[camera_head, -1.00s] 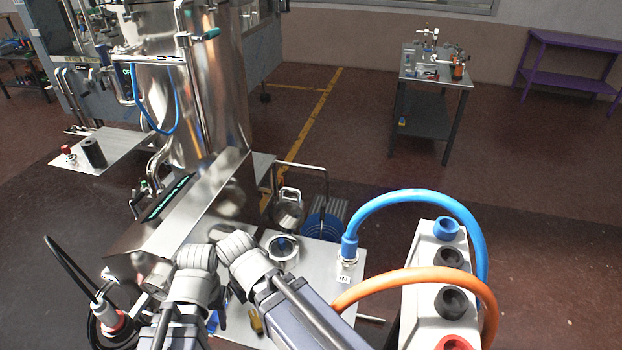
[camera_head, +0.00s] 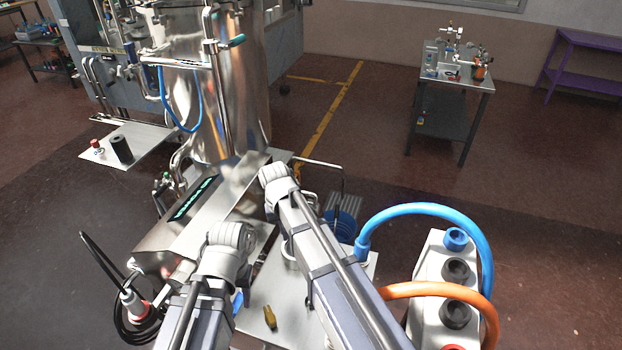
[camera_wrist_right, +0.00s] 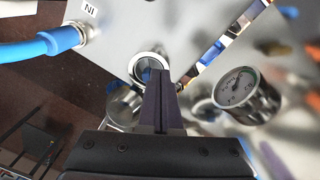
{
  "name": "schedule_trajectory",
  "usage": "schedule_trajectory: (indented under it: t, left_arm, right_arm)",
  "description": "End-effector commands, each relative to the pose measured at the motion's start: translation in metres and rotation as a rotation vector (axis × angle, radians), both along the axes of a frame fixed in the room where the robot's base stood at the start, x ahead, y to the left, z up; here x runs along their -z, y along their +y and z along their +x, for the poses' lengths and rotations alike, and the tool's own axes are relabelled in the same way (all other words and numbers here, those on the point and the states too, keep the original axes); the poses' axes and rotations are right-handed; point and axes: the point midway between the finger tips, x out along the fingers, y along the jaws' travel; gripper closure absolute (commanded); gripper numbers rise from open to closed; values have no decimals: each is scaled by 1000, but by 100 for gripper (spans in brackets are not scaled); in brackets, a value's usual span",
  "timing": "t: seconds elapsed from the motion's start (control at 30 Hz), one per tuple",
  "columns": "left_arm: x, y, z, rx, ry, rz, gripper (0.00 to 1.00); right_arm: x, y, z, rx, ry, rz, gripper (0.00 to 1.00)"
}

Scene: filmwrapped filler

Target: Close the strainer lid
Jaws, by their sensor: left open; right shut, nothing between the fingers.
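The strainer body (camera_wrist_right: 147,64) shows in the right wrist view as a round steel rim with something blue inside, its mouth uncovered. A steel round part (camera_wrist_right: 124,103), which looks like the strainer lid, lies beside the rim, partly behind my fingers. In the head view, my right arm hides most of the strainer and the lid. My right gripper (camera_wrist_right: 161,88) is shut and empty, its fingertips in front of the strainer's edge; contact cannot be told. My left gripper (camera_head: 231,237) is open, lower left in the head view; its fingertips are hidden.
A steel tank (camera_head: 215,100) and slanted display box (camera_head: 190,205) stand at left. A blue hose (camera_head: 430,212) and orange hose (camera_head: 440,290) arch at right. A yellowish tool (camera_head: 270,317) lies on the steel plate (camera_head: 250,325). A pressure gauge (camera_wrist_right: 236,86) is near my right fingers.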

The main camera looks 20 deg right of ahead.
Motion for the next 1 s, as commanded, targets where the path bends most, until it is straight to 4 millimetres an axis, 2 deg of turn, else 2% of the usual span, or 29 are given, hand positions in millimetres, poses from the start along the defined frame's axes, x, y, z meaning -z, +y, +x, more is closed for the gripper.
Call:
schedule_trajectory:
  t: [0.03,0.17,0.2,0.3,0.4,0.53,0.77,1.0]
  left_arm:
    - [-19,0,0,0,0,0,50]
    - [-47,0,0,1,0,0,50]
    - [-56,0,0,1,0,0,50]
    - [-71,0,0,1,0,0,50]
    - [-78,0,0,1,0,0,50]
    - [-80,0,0,1,0,0,50]
    - [-75,0,0,1,0,0,50]
    - [-58,0,0,0,0,0,50]
  right_arm:
    - [-19,-11,36,58,-12,4,100]
    - [-47,-52,112,237,-49,17,100]
    - [-56,-67,135,294,-61,22,100]
    - [-71,-102,178,414,-88,31,100]
    - [-79,-125,202,488,-104,37,100]
    - [-81,-138,211,528,-114,42,100]
    - [-76,-138,210,530,-115,42,100]
    - [-59,-139,211,528,-114,42,100]
